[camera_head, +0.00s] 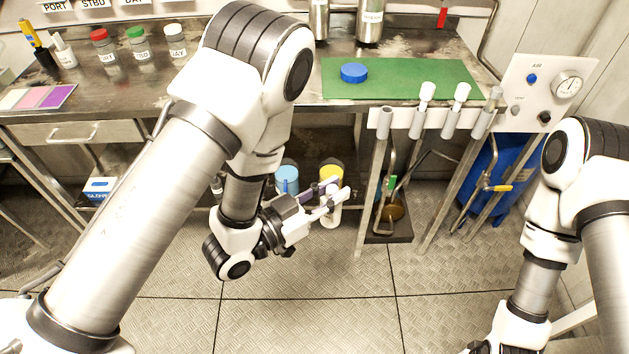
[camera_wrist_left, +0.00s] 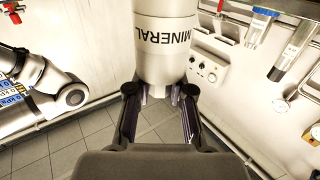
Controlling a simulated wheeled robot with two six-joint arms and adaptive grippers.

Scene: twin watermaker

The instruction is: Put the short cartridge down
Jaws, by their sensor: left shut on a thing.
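My left gripper (camera_head: 328,198) is in front of the bench, below the level of its top. It is shut on the short cartridge (camera_head: 331,217), a white cylinder partly hidden by the fingers in the head view. My right gripper is out of view.
The steel bench carries a green mat (camera_head: 400,79) with a blue cap (camera_head: 354,72) on it; the rest of the mat is clear. A light blue topped container (camera_head: 287,178) stands under the bench. Grey tube holders (camera_head: 416,121) line the bench's front edge. Open floor lies in front.

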